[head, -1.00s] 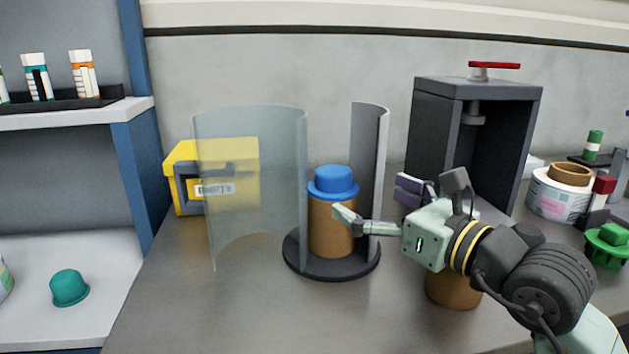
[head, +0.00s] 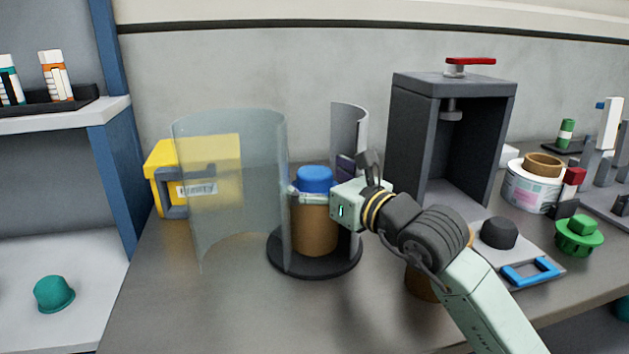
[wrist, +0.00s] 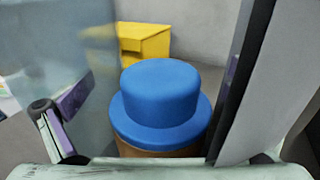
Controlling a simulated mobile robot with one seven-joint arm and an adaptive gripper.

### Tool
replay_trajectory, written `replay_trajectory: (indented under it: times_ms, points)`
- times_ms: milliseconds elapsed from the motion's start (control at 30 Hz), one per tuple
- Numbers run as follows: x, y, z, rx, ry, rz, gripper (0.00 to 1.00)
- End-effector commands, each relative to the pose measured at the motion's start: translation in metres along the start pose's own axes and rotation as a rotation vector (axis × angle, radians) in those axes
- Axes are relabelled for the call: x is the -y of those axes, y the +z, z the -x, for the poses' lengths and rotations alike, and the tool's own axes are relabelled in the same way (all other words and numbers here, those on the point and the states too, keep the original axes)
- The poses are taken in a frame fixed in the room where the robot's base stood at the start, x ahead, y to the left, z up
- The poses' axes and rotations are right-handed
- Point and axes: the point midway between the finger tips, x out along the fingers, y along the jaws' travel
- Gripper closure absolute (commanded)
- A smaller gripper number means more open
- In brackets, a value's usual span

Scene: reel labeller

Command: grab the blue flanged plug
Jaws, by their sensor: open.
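The blue flanged plug (head: 315,181) sits upright on top of a brown cylinder (head: 313,226), which stands on a round dark base (head: 298,269). In the wrist view the plug (wrist: 162,100) is near the middle, with its wide flange below its round top. My gripper (head: 316,190) is open at the plug's level, with its body to the right of it. One finger (wrist: 62,130) shows left of the plug in the wrist view. The other finger is mostly hidden behind the curved panel on the right. I cannot tell whether either finger touches the plug.
A clear curved shield (head: 230,185) stands left of the cylinder and a grey curved panel (head: 348,125) stands behind right. A yellow box (head: 160,190) is behind the shield. A dark press frame (head: 410,150) with a red handle stands to the right. The front left table is clear.

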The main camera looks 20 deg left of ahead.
Motion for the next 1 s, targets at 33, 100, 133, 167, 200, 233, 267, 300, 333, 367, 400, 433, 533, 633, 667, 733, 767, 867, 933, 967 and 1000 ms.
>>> replay_trajectory:
  times_ms: [33,100,133,167,200,233,267,300,333,367,400,433,533,633,667,733,767,867,933,967,1000]
  points:
    - [0.0002,0.0005,-0.0027,0.000,0.000,0.000,0.01]
    - [0.0004,-0.0002,-0.0038,0.000,-0.001,0.000,0.01]
    - [0.0005,-0.0003,-0.0038,0.000,-0.001,0.001,0.01]
    - [0.0005,-0.0005,-0.0037,0.000,-0.001,0.001,0.01]
    - [0.0005,-0.0005,-0.0036,0.000,-0.001,0.001,0.01]
    - [0.0005,-0.0005,-0.0035,0.000,-0.001,0.001,0.01]
    - [0.0005,-0.0005,-0.0035,0.000,-0.001,0.001,0.01]
    - [0.0004,-0.0005,-0.0034,0.000,-0.001,0.001,0.03]
    - [0.0004,-0.0005,-0.0034,0.000,-0.001,0.001,0.05]
    - [0.0004,-0.0004,-0.0034,0.000,-0.001,0.001,0.07]
    - [0.0004,-0.0004,-0.0033,0.000,-0.001,0.001,0.10]
    - [0.0004,-0.0004,-0.0033,0.000,-0.001,0.001,0.12]
    - [0.0003,-0.0004,-0.0032,0.000,-0.001,0.001,0.19]
    - [0.0003,-0.0003,-0.0032,0.000,-0.001,0.001,0.25]
    - [0.0003,-0.0004,-0.0032,0.000,-0.001,0.001,0.27]
    - [0.0003,-0.0004,-0.0032,0.000,-0.001,0.001,0.32]
    - [0.0003,-0.0004,-0.0032,0.000,-0.001,0.001,0.34]
    - [0.0003,-0.0004,-0.0032,0.000,-0.001,0.001,0.41]
    - [0.0002,-0.0004,-0.0032,0.000,-0.001,0.000,0.45]
    - [0.0002,-0.0004,-0.0032,0.000,-0.001,0.000,0.47]
    - [0.0002,-0.0004,-0.0032,0.000,-0.001,0.000,0.50]
